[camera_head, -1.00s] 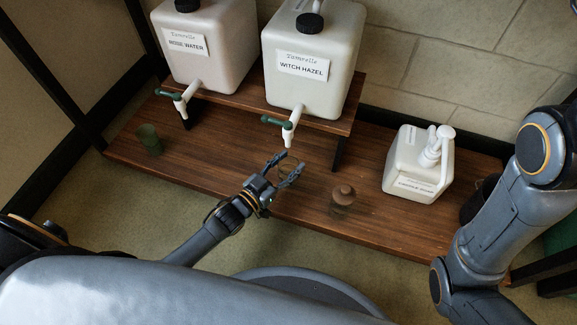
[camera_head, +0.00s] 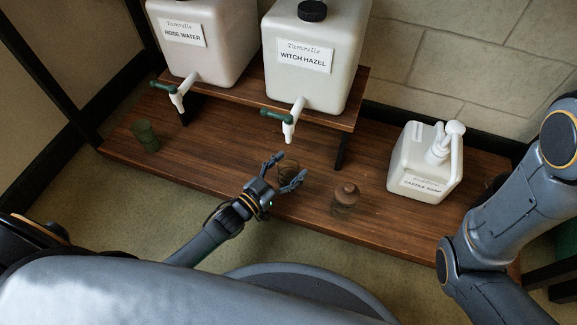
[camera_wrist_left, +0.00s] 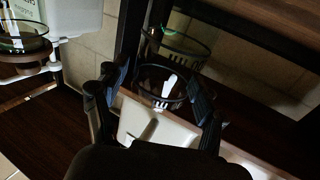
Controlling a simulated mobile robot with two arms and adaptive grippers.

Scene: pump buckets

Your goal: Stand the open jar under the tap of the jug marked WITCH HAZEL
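The jug marked WITCH HAZEL (camera_head: 312,85) stands on the raised shelf in the head view. Its white tap (camera_head: 291,125) with a green handle hangs over the shelf's front edge. The open clear jar (camera_head: 289,168) stands on the lower board, a little in front of the tap's spout; whether it is straight below cannot be told. My left gripper (camera_head: 290,169) has its fingers apart on either side of this jar. In the left wrist view the jar (camera_wrist_left: 161,84) shows between the fingers, with a gap at the left finger. My right gripper is out of view.
A brown-lidded jar (camera_head: 346,198) stands to the right of my left gripper. A white pump bottle (camera_head: 425,163) is farther right. The ROSE WATER jug (camera_head: 204,45) is at left, with a green jar (camera_head: 145,137) below. The raised shelf (camera_head: 350,107) overhangs behind the open jar.

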